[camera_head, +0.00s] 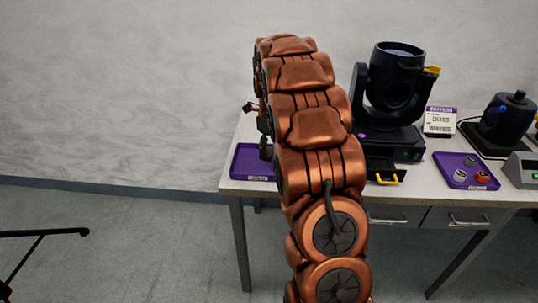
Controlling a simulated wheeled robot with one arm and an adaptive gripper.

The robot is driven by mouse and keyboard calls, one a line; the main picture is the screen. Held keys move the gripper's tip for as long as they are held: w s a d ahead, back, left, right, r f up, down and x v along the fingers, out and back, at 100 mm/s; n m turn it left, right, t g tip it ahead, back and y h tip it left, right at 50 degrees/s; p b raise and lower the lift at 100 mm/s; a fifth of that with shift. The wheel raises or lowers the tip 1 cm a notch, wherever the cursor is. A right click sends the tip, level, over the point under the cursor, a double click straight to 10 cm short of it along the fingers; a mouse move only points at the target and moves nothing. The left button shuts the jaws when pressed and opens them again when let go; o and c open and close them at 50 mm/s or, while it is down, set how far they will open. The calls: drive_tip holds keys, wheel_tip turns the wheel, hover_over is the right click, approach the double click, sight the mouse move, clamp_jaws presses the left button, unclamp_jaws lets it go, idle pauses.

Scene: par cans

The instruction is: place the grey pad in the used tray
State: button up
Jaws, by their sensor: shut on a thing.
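My gripper (266,153) is a small dark shape at the left of my copper arm, partly hidden by it. It points down over the left purple tray (241,162), low above or at its surface; I cannot tell if it touches. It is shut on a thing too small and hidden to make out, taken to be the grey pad. The left tray lies flat at the table's left front, with a label on its front edge too small to read. My arm covers its right side.
A black moving-head lamp (391,84) stands behind my arm. A drawer with a yellow handle (387,179) sits before it. A second purple tray (447,163) with small round pieces lies to the right. A white card (440,120) and another black device (507,118) stand behind.

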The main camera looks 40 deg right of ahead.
sight(269, 149)
drive_tip(key=shift+w+d, duration=0.1)
drive_tip(key=shift+w, duration=0.35)
drive_tip(key=shift+f+p, duration=0.3)
drive_tip(key=shift+f, duration=1.5)
drive_tip(key=shift+f, duration=0.15)
drive_tip(key=o, duration=0.8)
